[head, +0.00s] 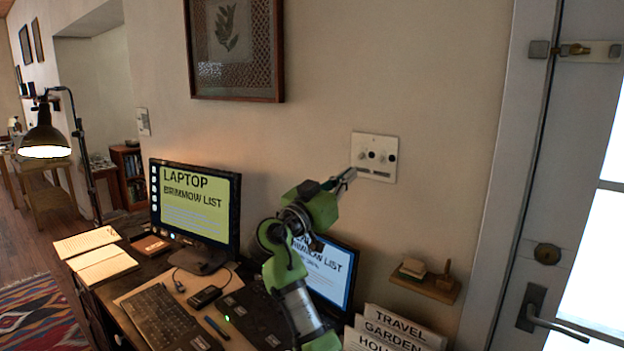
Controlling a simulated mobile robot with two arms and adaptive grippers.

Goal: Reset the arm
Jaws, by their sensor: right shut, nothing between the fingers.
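My right arm, green and grey, rises from the bottom of the head view in front of the desk. Its gripper (343,180) is shut and empty. Its fingertips are at the lower left edge of a white wall panel (375,157) with knobs; I cannot tell whether they touch it. My left gripper is not in view.
A desk holds a monitor (195,205), a laptop screen (326,268) partly behind my arm, a keyboard (166,318) and an open book (97,256). A small shelf (426,284) and labelled signs (396,331) are right of the arm. A door (570,200) stands at far right.

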